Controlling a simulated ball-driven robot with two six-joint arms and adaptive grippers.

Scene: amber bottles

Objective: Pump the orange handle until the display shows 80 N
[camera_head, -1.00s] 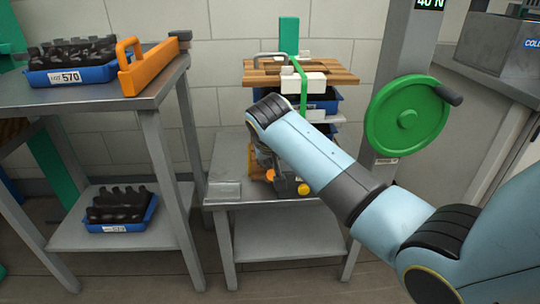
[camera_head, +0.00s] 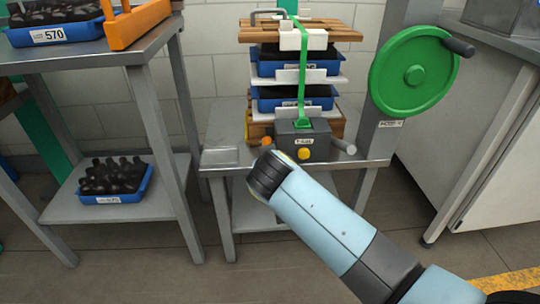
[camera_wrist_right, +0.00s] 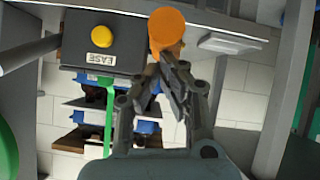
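The orange handle (camera_wrist_right: 167,28) is a rounded orange knob beside a grey pump box (camera_wrist_right: 100,58). The box also shows in the head view (camera_head: 300,140), with a yellow button (camera_head: 304,153) and a partly readable label. My right gripper (camera_wrist_right: 163,62) has its fingers close together, tips overlapping the handle's lower end in the wrist view; I see nothing between them, and contact is unclear. In the head view the arm hides these fingers, and only a bit of the handle (camera_head: 266,141) shows. My left gripper is not in view.
A green wheel (camera_head: 412,76) stands on a grey post at the right. Stacked blue trays (camera_head: 292,69) under a wooden board are behind the box. A grey bench with an orange tool (camera_head: 136,22) is at left. A green strap (camera_head: 302,80) runs down to the box.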

